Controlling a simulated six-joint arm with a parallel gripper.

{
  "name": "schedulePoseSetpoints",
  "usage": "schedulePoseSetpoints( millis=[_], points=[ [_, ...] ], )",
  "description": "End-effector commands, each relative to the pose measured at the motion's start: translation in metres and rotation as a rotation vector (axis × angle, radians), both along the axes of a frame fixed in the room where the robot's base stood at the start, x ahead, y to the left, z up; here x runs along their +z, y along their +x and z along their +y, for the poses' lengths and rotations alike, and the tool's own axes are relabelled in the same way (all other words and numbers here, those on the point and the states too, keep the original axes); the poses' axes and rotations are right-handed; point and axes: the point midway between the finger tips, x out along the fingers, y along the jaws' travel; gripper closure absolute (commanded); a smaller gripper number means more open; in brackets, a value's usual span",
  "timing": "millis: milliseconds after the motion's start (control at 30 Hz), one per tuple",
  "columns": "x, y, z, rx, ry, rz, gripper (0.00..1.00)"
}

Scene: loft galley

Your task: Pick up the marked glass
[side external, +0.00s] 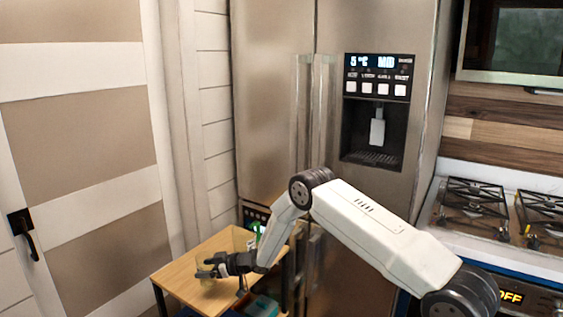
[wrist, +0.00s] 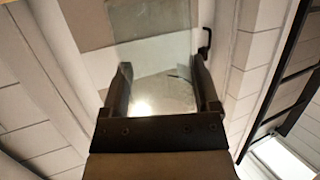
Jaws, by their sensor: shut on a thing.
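My gripper (side external: 218,266) is low over the small wooden table (side external: 195,290), its fingers shut around a clear glass (side external: 204,272). The glass is small and partly hidden by the fingers in the side view. In the wrist view my gripper (wrist: 162,80) has one dark finger on each side of the see-through glass (wrist: 160,95), which shows a bright glint. I cannot make out a mark on it, nor tell whether its base touches the tabletop.
A steel fridge (side external: 270,110) with a dispenser (side external: 375,125) stands behind the table. A small green-lit thing (side external: 257,228) is near the table's back edge. A gas stove (side external: 490,215) is at right and a panelled door (side external: 80,130) at left. The tabletop's front is clear.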

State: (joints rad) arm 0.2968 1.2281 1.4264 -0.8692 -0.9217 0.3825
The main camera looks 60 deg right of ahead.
Motion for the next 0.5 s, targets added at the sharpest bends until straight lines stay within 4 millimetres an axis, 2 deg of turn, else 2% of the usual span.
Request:
schedulePoseSetpoints(
  millis=[500],
  points=[
    [0.060, -0.053, 0.005, -0.002, 0.000, 0.000, 0.89]
  ],
)
